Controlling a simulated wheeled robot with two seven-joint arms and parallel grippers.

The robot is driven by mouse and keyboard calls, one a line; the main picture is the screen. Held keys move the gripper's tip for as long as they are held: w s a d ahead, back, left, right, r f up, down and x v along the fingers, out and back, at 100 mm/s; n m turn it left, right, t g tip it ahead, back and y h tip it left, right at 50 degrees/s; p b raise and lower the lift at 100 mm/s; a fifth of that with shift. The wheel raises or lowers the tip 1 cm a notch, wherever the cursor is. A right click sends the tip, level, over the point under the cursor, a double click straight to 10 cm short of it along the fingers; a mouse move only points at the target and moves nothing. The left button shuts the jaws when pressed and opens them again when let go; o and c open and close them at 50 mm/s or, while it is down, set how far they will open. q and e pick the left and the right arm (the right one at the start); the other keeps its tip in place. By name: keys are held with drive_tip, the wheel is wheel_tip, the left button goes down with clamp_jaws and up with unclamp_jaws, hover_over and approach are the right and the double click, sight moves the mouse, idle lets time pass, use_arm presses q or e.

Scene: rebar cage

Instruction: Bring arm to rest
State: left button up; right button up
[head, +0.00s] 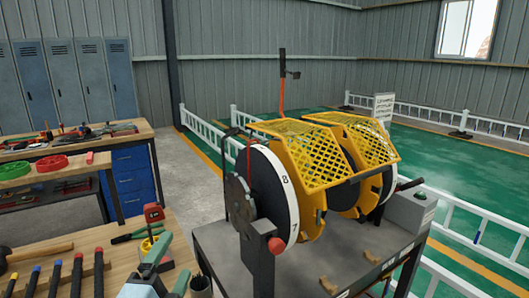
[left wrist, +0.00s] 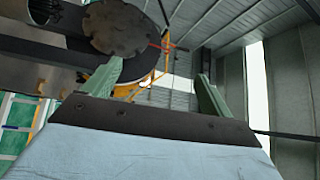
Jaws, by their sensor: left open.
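My left gripper (head: 175,256) is low in the head view, left of the machine, with its two green fingers apart and nothing seen between them. In the left wrist view the gripper (left wrist: 157,76) also shows its fingers spread and empty, with the machine's dark toothed disc (left wrist: 118,27) beyond the left finger. The machine (head: 262,190) has a white-rimmed disc and yellow mesh guards. I cannot tell the exact gap between gripper and machine. My right gripper is in neither view.
A wooden bench (head: 110,258) at lower left holds a hammer (head: 38,252) and several screwdrivers. The grey machine table (head: 222,243) borders the right side.

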use_arm(q)
drive_tip(key=s+a+f+n+g+y, duration=0.25)
drive_tip(key=s+f+n+g, duration=0.2)
drive_tip(key=f, duration=0.35)
drive_tip(key=s+a+f+n+g+y, duration=0.1)
drive_tip(key=s+a+f+n+g, duration=0.25)
drive_tip(key=f+n, duration=0.3)
drive_tip(key=s+f+n+g+h, duration=0.1)
drive_tip(key=s+f+n+g, duration=0.6)
drive_tip(key=s, duration=0.9)
wheel_tip(320, 180, down, 26)
drive_tip(key=s+f+m+g, duration=0.1)
drive_tip(key=m+g, duration=0.1)
drive_tip(key=s+a+f+g, duration=0.1)
drive_tip(key=s+a+f, duration=0.1)
drive_tip(key=s+f, duration=1.2)
drive_tip(key=s, duration=0.2)
drive_tip(key=shift+s+a+f, duration=0.2)
drive_tip(key=shift+s, duration=0.1)
